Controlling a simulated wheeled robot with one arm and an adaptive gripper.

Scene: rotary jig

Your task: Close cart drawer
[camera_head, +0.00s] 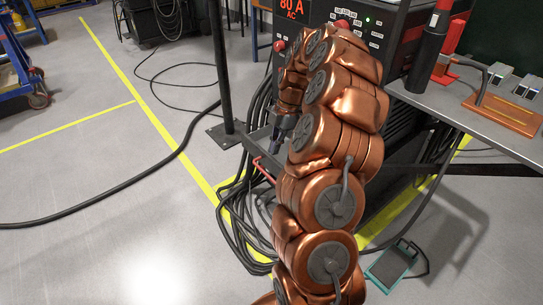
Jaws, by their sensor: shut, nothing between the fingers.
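The welding cart (400,72) stands at the centre right, with a red "80 A AC" display on its front. Its drawer (257,153) sticks out low at the cart's front left, left of my arm, with a red handle (263,171) at its front. My copper-coloured arm covers much of the cart's front and part of the drawer. My gripper (279,138) points down at the drawer, over or beside it; I cannot tell if they touch. It is shut and empty, and its fingertips are small and partly hidden.
Black cables lie coiled around the cart's foot and cross the floor. A dark post (221,70) stands left of the drawer. A grey table (465,112) is at the right, and a teal foot pedal (390,266) lies below it. Floor at the left is mostly clear.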

